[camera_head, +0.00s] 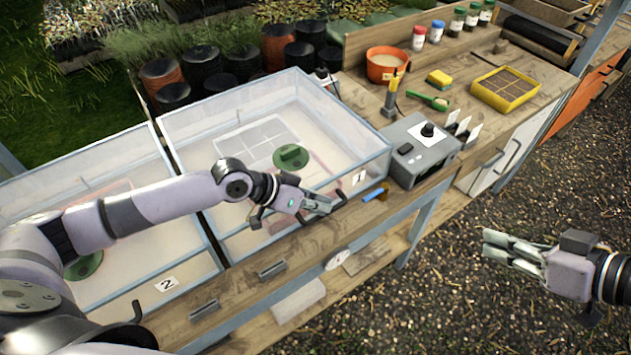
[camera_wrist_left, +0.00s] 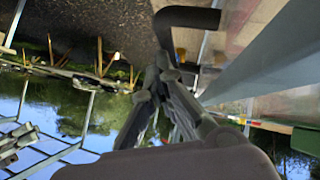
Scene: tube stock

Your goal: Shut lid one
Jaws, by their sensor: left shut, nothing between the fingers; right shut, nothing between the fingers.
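Box one (camera_head: 386,163), the pale-blue-framed clear box labelled 1, stands on the bench in the head view. Its clear top panel lets a grey grid and a green disc (camera_head: 290,157) show through; I cannot tell if lid one is fully down. My left gripper (camera_head: 330,204) is shut and empty at the box's front edge, left of the label 1. In the left wrist view its fingers (camera_wrist_left: 168,68) are close to a black bar (camera_wrist_left: 188,17), and a grey frame bar (camera_wrist_left: 262,58) runs beside them. My right gripper (camera_head: 487,246) is shut and empty above the gravel.
Box two, labelled 2 (camera_head: 167,284), stands at left, partly behind my left arm. A grey control box (camera_head: 420,150) stands close to box one's right side. An orange pot (camera_head: 386,64), a yellow tray (camera_head: 505,90) and several bottles lie beyond.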

